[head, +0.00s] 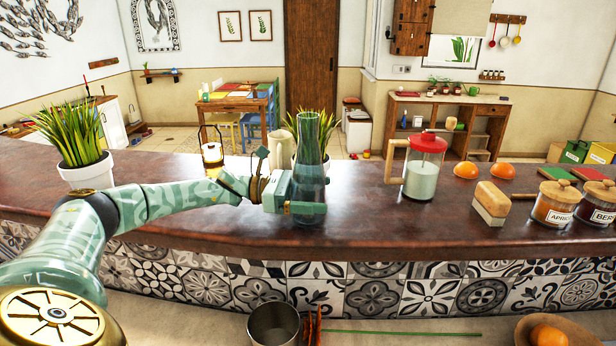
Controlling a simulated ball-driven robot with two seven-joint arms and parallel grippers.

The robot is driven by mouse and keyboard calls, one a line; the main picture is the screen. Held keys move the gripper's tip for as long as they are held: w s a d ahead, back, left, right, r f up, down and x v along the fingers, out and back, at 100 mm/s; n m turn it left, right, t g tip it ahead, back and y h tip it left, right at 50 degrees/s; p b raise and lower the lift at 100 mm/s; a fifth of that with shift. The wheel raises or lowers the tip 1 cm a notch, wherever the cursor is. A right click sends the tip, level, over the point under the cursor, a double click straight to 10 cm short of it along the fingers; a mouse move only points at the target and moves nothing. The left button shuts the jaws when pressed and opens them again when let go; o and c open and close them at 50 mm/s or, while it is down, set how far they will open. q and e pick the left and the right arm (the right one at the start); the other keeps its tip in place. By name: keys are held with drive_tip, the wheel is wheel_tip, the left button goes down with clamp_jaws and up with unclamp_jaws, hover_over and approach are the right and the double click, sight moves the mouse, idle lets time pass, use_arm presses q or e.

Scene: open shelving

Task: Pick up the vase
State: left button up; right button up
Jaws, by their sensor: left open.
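The vase (309,150) is a tall, dark green glass vessel with a narrow neck. It stands upright on the dark brown counter (385,222), near the middle of the head view. My left gripper (308,195) reaches in from the left at the vase's lower body. It is open, with one finger passing in front of the vase's base. The other finger is hard to make out, and I cannot tell whether either touches the glass. My right gripper is not in view.
A potted plant (310,134) stands close behind the vase. A lantern (212,152) is to its left. A red-lidded jug (421,172), oranges (467,170), a wooden block (491,202) and labelled jars (555,203) are to the right. Another potted plant (84,175) stands far left.

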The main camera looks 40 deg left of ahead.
use_arm(q)
drive_tip(key=shift+r, duration=0.1)
drive_tip(key=c, duration=1.4)
